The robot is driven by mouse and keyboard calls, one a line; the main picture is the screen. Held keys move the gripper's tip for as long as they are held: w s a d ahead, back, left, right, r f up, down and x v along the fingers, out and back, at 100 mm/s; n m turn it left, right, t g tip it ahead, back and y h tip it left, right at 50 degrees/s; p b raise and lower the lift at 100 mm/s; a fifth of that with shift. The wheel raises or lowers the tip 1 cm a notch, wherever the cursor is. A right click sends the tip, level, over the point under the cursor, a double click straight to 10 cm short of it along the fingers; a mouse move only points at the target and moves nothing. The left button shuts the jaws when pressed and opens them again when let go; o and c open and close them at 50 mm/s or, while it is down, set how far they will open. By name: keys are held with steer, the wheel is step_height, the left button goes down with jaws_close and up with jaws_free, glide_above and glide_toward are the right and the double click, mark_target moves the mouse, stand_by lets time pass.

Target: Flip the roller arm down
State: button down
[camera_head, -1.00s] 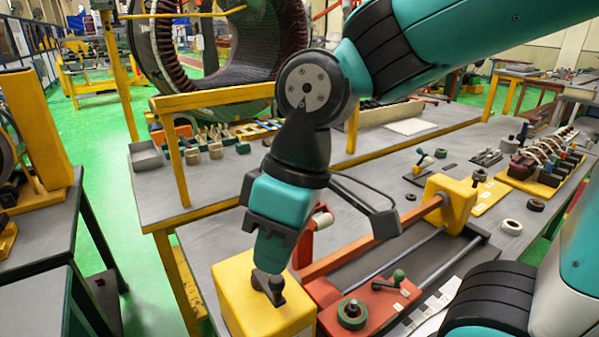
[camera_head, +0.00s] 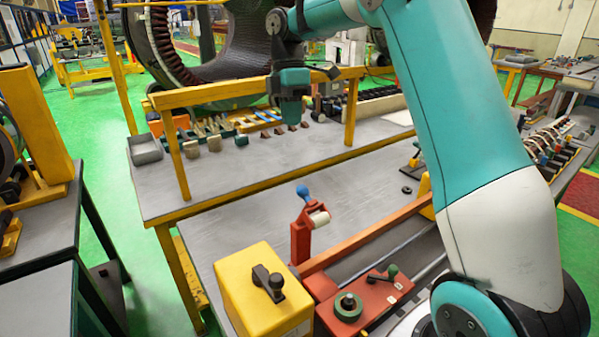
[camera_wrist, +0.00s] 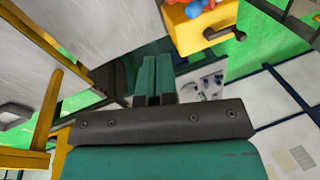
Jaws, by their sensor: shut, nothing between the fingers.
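The roller arm (camera_head: 306,226) is a red upright piece with a white roller (camera_head: 319,218) and a blue ball knob (camera_head: 302,192) on top. It stands raised behind the yellow block (camera_head: 256,290), at the left end of the red rail. In the wrist view the blue knob (camera_wrist: 194,9) shows at the top edge, beside the yellow block (camera_wrist: 198,27). My gripper (camera_head: 291,118) is over the far bench, well above and behind the roller arm and apart from it. Its teal fingers (camera_wrist: 154,78) are closed together with nothing between them.
A black crank handle (camera_head: 268,283) sits on the yellow block. A red carriage (camera_head: 366,302) with green knobs lies right of it. The red rail (camera_head: 372,232) runs back to the right. A yellow frame (camera_head: 220,97) stands on the far bench. The grey bench top left of the roller arm is clear.

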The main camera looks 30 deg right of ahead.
steer(key=s+a+f, duration=0.2)
steer(key=s+f, duration=0.3)
steer(key=f, duration=0.6)
steer(key=shift+s, duration=0.4)
steer(key=shift+s, duration=0.1)
